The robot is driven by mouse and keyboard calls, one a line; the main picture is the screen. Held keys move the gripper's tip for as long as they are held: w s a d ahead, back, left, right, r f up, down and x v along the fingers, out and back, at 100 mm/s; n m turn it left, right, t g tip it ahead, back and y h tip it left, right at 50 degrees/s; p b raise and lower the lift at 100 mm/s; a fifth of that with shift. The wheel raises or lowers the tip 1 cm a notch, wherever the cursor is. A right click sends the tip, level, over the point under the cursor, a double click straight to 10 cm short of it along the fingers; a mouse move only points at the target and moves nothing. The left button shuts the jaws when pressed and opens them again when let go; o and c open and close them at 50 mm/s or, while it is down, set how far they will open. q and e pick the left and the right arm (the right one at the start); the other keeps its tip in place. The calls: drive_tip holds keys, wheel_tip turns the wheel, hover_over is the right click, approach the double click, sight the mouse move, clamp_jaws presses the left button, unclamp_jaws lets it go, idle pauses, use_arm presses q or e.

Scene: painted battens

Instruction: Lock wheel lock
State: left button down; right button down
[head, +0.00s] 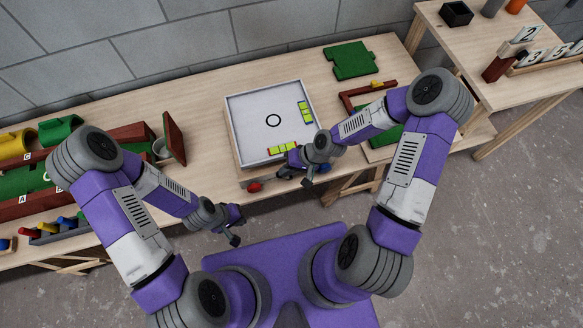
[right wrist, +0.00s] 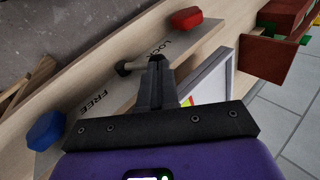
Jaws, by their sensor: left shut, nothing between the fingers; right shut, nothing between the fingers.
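A pale panel (right wrist: 140,88) along the front edge of the bench carries the words LOCK, partly covered, and FREE. A short grey peg (right wrist: 130,66) stands out from it between the words. A red knob (right wrist: 187,18) is at the LOCK end and also shows in the head view (head: 254,186). A blue knob (right wrist: 46,130) is at the FREE end. My right gripper (head: 285,173) is shut and empty, its fingers (right wrist: 157,72) right beside the peg; I cannot tell if they touch it. My left gripper (head: 236,238) is shut and empty, in front of the bench.
Behind the panel lies a white framed board (head: 247,115) with a black ring and yellow-green blocks (head: 305,112). A green plate (head: 350,60) lies behind it. An upright red-brown panel (head: 174,138) and several bins stand at the left.

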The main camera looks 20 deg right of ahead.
drive_tip(key=shift+a, duration=0.1)
idle(0.3)
drive_tip(key=p+v, duration=0.6)
drive_tip(key=v, duration=0.8)
drive_tip(key=shift+r, duration=0.2)
drive_tip(key=shift+s+f, duration=0.1)
drive_tip(key=shift+s, duration=0.1)
